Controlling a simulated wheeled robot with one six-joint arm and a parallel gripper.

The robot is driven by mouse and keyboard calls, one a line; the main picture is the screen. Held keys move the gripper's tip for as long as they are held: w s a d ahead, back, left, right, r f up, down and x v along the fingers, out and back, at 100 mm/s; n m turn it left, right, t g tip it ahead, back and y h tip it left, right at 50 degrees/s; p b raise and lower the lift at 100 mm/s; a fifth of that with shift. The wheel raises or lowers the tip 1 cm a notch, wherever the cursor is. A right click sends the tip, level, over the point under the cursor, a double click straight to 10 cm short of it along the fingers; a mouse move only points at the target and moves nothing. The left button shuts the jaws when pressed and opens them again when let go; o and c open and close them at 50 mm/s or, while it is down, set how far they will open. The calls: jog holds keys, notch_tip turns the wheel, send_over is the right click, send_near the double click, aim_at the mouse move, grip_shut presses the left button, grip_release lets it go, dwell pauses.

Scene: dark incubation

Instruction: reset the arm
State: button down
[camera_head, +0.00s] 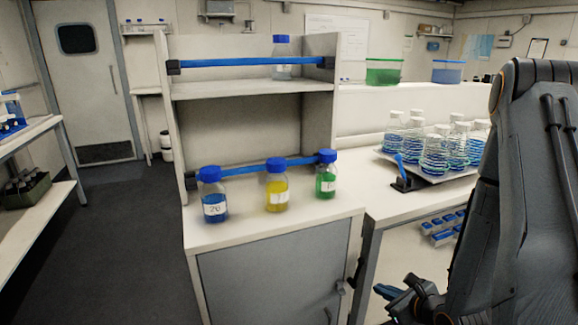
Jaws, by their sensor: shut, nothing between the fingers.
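My arm (522,180) is black and fills the right side of the head view, folded upright in front of the bench. My gripper (388,292) shows low in the picture, left of the arm, with a blue tip and a black body. It is shut and empty, in front of the bench's lower part and apart from the bottles. The bottom of the gripper body is cut off by the picture's edge.
Blue (214,205), yellow (277,193) and green (326,182) liquid bottles stand on the cabinet top (240,232). Several flasks (436,155) sit on a tray at right, near my arm. A shelf (30,135) stands far left. The dark floor (120,230) between is clear.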

jog(key=s+a+r+n+g+h, duration=0.1)
jog(key=s+a+r+n+g, duration=0.4)
jog(key=n, duration=1)
jog(key=s+a+r+n+g+h, duration=0.2)
jog(key=s+a+r+n+g, duration=0.3)
jog(key=s+r+n, duration=0.4)
notch_tip(320, 180, up, 3)
jog(key=n, duration=0.5)
jog(key=shift+s+a+r+n, duration=0.15)
jog(key=shift+s+a+n, duration=0.2)
jog(key=shift+s+n, duration=0.05)
